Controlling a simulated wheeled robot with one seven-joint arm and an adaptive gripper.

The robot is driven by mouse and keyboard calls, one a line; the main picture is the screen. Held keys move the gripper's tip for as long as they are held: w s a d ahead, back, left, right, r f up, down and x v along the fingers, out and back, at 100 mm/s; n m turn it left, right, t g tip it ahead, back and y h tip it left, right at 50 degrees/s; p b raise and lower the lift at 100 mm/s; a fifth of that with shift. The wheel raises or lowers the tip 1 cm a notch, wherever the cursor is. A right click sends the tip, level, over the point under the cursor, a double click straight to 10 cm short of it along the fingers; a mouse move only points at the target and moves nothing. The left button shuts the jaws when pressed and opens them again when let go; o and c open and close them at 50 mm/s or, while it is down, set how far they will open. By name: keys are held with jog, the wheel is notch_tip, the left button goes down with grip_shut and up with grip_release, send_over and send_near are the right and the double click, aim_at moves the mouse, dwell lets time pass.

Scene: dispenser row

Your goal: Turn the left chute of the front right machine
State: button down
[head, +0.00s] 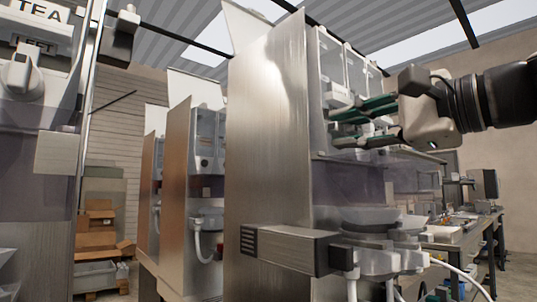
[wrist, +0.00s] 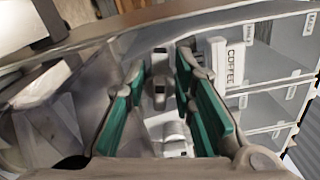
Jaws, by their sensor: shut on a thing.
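The front right machine (head: 268,130) is a tall brushed-steel dispenser seen from its side, with grey clear-fronted hoppers (head: 332,60) high on its front. My gripper (head: 332,126), with green finger pads, reaches in from the right to the chutes below these hoppers. In the wrist view my gripper (wrist: 160,72) has its pads on both sides of a pale grey chute knob (wrist: 160,66) and is shut on it. A second pale part (wrist: 172,134) shows nearer, between the fingers. The fingers partly hide the chute in the head view, and its turn angle cannot be told.
A machine marked TEA, with a white knob (head: 22,72), stands close at left. Further dispensers (head: 205,150) stand behind. Below my gripper are a grey bowl-shaped part (head: 370,215) and a projecting steel arm (head: 285,245). A COFFEE label (wrist: 234,64) shows beside the fingers.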

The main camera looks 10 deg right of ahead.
jog(key=n+b, duration=0.2)
jog(key=f+n+b, duration=0.1)
jog(key=n+b, duration=0.1)
jog(key=shift+n, duration=0.3)
jog(key=shift+n+b, duration=1.8)
jog(key=shift+n, duration=0.1)
jog(key=shift+w, duration=0.1)
jog(key=c, duration=1.7)
grip_release()
jog(key=shift+d, duration=0.1)
jog(key=v, duration=1.2)
